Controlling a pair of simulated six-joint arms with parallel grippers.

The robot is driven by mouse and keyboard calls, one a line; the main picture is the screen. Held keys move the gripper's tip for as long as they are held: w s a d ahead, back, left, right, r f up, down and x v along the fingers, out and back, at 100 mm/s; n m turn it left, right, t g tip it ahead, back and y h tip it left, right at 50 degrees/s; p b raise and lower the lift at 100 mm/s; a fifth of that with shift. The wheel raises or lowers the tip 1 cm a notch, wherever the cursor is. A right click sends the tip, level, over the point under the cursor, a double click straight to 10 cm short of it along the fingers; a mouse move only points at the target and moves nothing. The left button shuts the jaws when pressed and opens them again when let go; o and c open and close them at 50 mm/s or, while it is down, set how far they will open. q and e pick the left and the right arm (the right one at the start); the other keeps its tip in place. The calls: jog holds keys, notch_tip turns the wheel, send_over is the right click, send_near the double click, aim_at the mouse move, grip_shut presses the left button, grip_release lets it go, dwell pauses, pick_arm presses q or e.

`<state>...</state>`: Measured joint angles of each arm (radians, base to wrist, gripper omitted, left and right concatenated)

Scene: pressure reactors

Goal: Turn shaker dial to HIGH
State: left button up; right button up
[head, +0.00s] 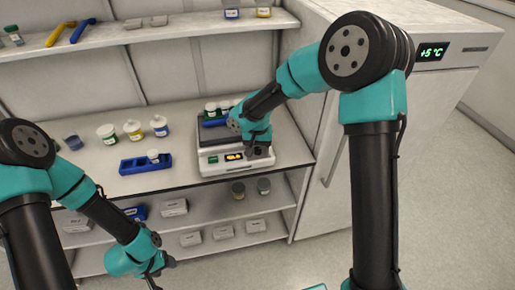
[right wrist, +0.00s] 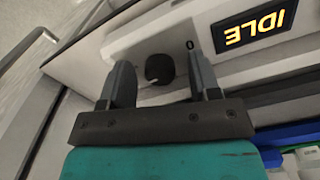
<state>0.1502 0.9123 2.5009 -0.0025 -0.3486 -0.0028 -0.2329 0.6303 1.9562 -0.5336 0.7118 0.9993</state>
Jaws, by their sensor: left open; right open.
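The shaker (head: 212,165) is a white box on the bench with a lit display (head: 233,157). In the right wrist view that display (right wrist: 254,28) reads IDLE and appears upside down. The round black dial (right wrist: 159,68) is on the shaker's front face, with a pale pointer mark on it. My right gripper (right wrist: 160,75) is open, one finger on each side of the dial, with gaps visible to both. In the head view my right gripper hides the dial. My left gripper (head: 152,279) is open and empty, low in front of the shelves.
A blue rack (head: 135,166) holding a vial and several jars (head: 133,130) stand left of the shaker. A rack with vials sits on the shaker. A fridge (head: 425,95) showing +5 °C stands to the right.

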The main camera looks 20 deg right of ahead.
jog(key=c, duration=0.9)
jog(key=shift+m, duration=1.6)
jog(key=o, duration=0.9)
